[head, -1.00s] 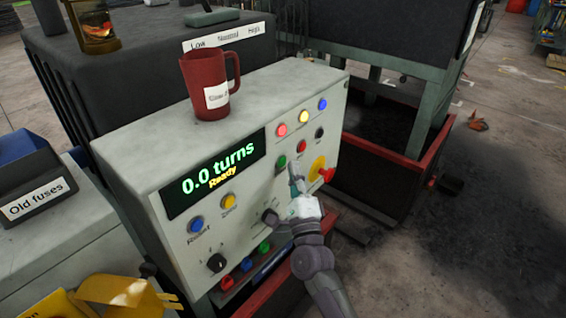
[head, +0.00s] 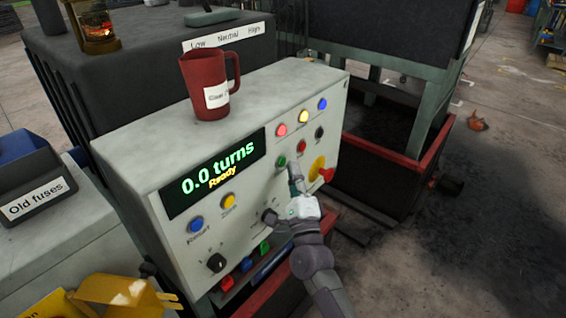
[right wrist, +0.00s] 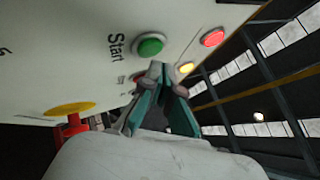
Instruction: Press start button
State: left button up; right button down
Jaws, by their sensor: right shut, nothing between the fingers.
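The green start button (head: 281,161) is on the sloping front of a pale control box. In the right wrist view the green button (right wrist: 150,46) shows whole beside the word "Start". My right gripper (head: 293,168) is shut and empty, its tips close to the panel, just right of and below the green button. In the right wrist view the closed fingertips (right wrist: 158,72) are just below the button; a gap shows between them and it. The display (head: 215,172) reads "0.0 turns" and "Ready". My left gripper is not in view.
A red button (head: 301,146), a black button (head: 319,132) and a yellow-and-red knob (head: 318,170) are close to my right gripper. Blue (head: 196,224) and yellow (head: 228,200) buttons are further left. A red mug (head: 207,85) stands on the box top.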

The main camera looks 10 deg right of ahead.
jog(key=shift+w+a, duration=0.2)
jog(key=shift+w, duration=0.1)
